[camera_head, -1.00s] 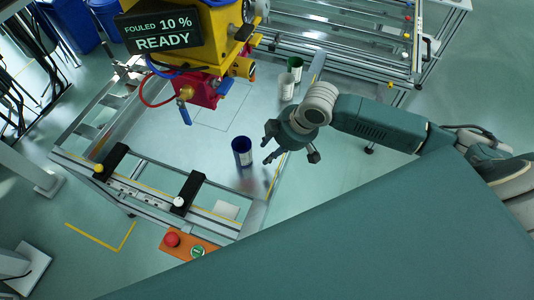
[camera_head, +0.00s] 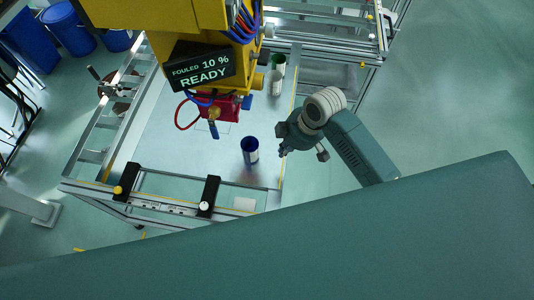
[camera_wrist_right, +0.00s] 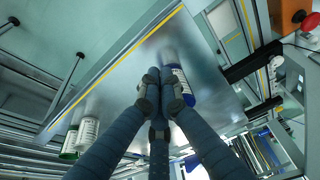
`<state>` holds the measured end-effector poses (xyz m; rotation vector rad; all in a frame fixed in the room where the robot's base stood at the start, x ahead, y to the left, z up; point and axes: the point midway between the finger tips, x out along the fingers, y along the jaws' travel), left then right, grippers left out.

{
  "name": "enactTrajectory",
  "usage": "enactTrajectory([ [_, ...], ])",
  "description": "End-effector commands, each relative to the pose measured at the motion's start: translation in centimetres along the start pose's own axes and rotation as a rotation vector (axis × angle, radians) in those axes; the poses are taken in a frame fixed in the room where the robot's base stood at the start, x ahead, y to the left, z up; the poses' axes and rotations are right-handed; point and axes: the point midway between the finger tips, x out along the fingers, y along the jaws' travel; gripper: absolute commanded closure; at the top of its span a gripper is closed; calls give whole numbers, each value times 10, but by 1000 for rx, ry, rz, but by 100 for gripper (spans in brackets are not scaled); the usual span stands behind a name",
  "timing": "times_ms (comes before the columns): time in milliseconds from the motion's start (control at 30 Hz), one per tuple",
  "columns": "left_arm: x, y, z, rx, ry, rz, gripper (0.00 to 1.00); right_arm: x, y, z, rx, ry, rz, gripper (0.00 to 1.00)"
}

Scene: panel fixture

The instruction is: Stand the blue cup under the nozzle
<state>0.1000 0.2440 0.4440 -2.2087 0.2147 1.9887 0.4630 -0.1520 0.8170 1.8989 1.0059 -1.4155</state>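The blue cup (camera_head: 250,150) stands upright on the metal table, dark blue with a white label. It also shows in the right wrist view (camera_wrist_right: 181,88), just past my fingertips. The nozzle (camera_head: 214,121), brass with a blue tip, hangs from the yellow and red machine (camera_head: 190,50), left of the cup and clearly apart from it. My right gripper (camera_head: 284,145) is just right of the cup, its fingers apart and pointing toward it. It looks open and empty, and I see no contact. In the right wrist view its fingers (camera_wrist_right: 160,90) reach toward the cup. My left gripper is out of view.
Two other cups, a green one (camera_head: 278,63) and a white one (camera_head: 276,86), stand near the table's far right edge. Black clamps (camera_head: 209,192) line the front rail. The display (camera_head: 200,70) reads "FOULED 10 % READY". The table between cup and nozzle is clear.

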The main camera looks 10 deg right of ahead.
Motion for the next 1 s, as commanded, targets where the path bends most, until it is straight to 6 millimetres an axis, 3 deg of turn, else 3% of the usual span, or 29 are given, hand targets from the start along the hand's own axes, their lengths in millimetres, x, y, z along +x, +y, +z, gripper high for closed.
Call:
enactTrajectory([
  [167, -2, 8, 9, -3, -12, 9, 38, 24, -1, 0, 2, -2, -3, 100],
  [300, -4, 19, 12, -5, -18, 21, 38, 53, -2, 0, 3, -3, -4, 100],
  [533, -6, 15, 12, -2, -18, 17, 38, 101, -1, 0, 2, -1, -2, 100],
  [700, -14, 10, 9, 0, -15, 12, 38, 104, 0, -28, 0, 2, 0, 100],
  [1000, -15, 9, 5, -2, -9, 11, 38, 109, 0, -38, 0, 0, 1, 100],
])
